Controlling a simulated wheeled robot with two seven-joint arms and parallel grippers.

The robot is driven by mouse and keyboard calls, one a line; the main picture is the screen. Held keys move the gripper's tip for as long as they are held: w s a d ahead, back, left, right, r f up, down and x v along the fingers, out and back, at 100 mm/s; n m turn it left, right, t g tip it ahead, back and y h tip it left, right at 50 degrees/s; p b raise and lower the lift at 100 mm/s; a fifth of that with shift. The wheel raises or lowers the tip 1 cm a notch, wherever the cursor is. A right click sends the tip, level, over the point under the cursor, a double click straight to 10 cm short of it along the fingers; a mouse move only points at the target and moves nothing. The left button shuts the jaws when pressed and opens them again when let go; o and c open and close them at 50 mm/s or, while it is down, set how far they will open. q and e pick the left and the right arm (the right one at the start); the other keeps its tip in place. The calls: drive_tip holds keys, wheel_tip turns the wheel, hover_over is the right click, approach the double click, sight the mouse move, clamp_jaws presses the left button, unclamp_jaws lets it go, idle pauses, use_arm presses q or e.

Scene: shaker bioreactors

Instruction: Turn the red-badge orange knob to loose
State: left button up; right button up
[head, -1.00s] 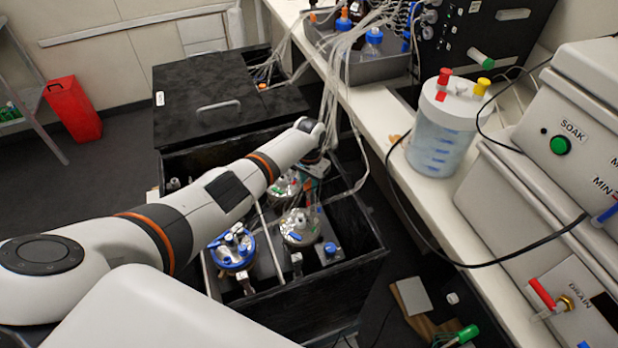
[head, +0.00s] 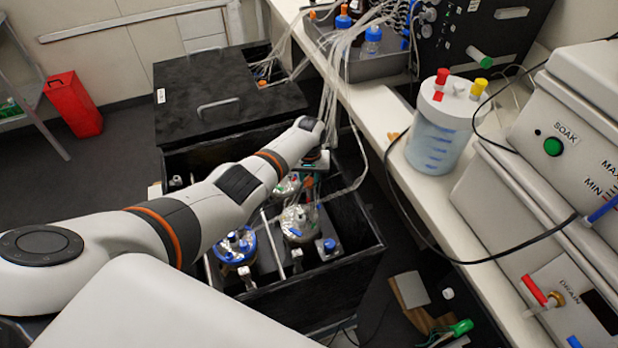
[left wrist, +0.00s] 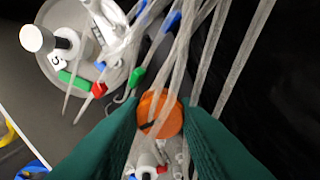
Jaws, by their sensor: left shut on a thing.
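My left gripper (head: 315,163) reaches down into the far right part of the open black shaker box (head: 330,290). In the left wrist view its two green fingers (left wrist: 163,115) are shut on an orange knob (left wrist: 160,106), one on each side. Clear tubes cross in front of the knob and hide part of it. I cannot make out a red badge on it, nor which way it is turned. A vessel lid marked 3 (left wrist: 110,75), with red, green and blue fittings, lies up and left of the knob. My right gripper is not in view.
A silver-lidded vessel (head: 298,222) and a blue-rimmed vessel (head: 234,247) stand in the box near my forearm. A tube bundle (head: 335,70) hangs from the bench into the box. A black lid (head: 215,85) covers the box's far part. A clear jug (head: 437,140) stands on the bench.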

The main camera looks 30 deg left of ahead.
use_arm(q)
drive_tip(key=shift+w+r, duration=0.1)
drive_tip(key=o, duration=1)
drive_tip(key=shift+c, duration=0.2)
wheel_tip(320, 180, up, 4)
drive_tip(key=shift+r+p, duration=0.15)
drive_tip(key=shift+p, duration=0.65)
wheel_tip(320, 180, up, 8)
drive_tip(key=shift+f, duration=0.2)
